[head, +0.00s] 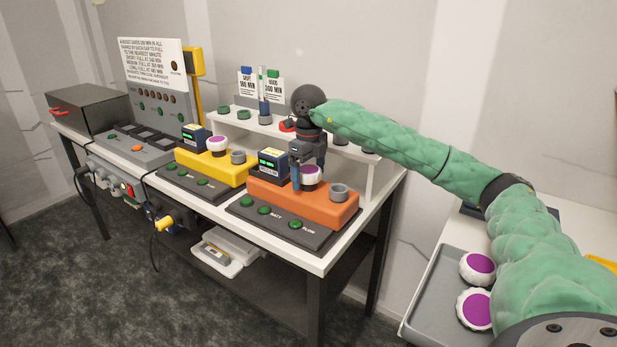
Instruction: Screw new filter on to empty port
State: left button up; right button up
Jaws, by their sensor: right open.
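An orange unit (316,205) sits on the bench's right part. A white filter with a purple top (311,180) is on it, beside an empty grey port (339,192). My right gripper (308,178) points down at this filter, open, its fingers to either side of it; contact is unclear. A yellow unit (206,168) to the left carries another purple-topped filter (216,145) and a grey port (238,156). Two more purple-topped filters, one farther (477,267) and one nearer (475,308), lie in a grey tray at the lower right. My left gripper is out of view.
A white shelf (372,169) with green-capped items stands behind the units. Dark boxes with displays (272,163) sit beside the filters. Black panels with green buttons (279,224) lie in front. The grey tray (428,300) is partly hidden by my right arm.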

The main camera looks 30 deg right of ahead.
jog(key=n+b, duration=0.1)
jog(key=n, duration=0.3)
jog(key=n+b, duration=0.1)
jog(key=n, duration=0.2)
jog(key=shift+n, duration=0.4)
jog(key=n+b, duration=0.2)
jog(key=n, duration=0.5)
jog(key=n+b, duration=0.1)
jog(key=n, duration=0.3)
jog(key=shift+n, duration=0.3)
jog(key=n+b, duration=0.1)
jog(key=n, duration=0.4)
